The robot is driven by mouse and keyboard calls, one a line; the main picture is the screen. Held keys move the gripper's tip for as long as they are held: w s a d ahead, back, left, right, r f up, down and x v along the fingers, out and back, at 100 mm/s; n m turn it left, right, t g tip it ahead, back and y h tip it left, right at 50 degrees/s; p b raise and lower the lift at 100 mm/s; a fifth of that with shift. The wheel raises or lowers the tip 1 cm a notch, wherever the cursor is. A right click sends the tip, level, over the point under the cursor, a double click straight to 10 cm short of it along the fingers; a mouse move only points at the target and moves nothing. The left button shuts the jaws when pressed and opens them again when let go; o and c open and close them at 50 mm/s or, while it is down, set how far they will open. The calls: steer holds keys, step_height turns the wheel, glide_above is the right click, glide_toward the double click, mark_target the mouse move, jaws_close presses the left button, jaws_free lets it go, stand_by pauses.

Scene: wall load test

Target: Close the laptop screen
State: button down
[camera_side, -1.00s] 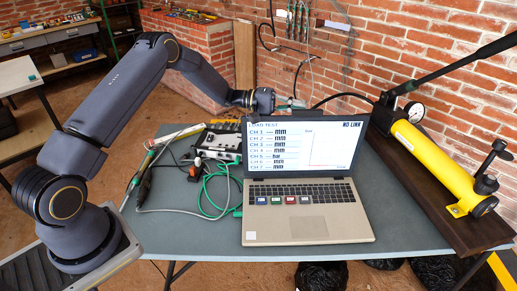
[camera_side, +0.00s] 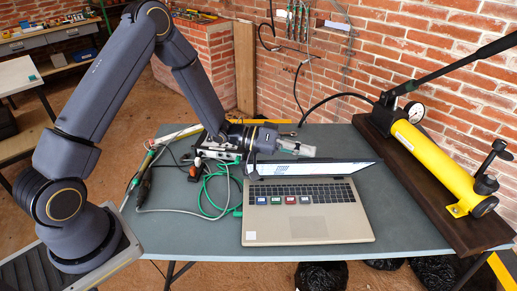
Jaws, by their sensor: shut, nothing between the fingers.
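The laptop (camera_side: 305,222) sits on the grey-green table with its keyboard toward the camera. Its screen (camera_side: 312,171) is tilted far forward over the back of the keyboard and shows as a thin, foreshortened strip, partly open. My gripper (camera_side: 308,151) is just above and behind the screen's top edge, pointing right. It looks shut and empty. I cannot tell whether it touches the screen's back.
A yellow hand pump (camera_side: 432,155) with a gauge and long lever stands on a dark board at the right. Cables and a data box (camera_side: 218,152) lie left of the laptop. The table's front left (camera_side: 190,232) is clear. A brick wall stands behind.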

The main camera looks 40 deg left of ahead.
steer(key=s+d+f+m, duration=0.1)
steer(key=s+d+f, duration=0.1)
steer(key=f, duration=0.3)
steer(key=s+d+f+m+y, duration=0.1)
steer(key=s+d+f+m, duration=0.1)
steer(key=f, duration=0.3)
steer(key=s+d+f+m, duration=0.1)
steer(key=s+d+f, duration=0.3)
steer(key=f, duration=0.1)
steer(key=shift+s+d+f+m+y, duration=0.1)
steer(key=shift+d+f+m+y, duration=0.1)
steer(key=shift+m+y, duration=0.1)
steer(key=shift+s+d+f+m+t, duration=0.15)
steer(key=shift+f+m+t, duration=0.2)
steer(key=shift+f, duration=0.5)
steer(key=shift+r, duration=0.15)
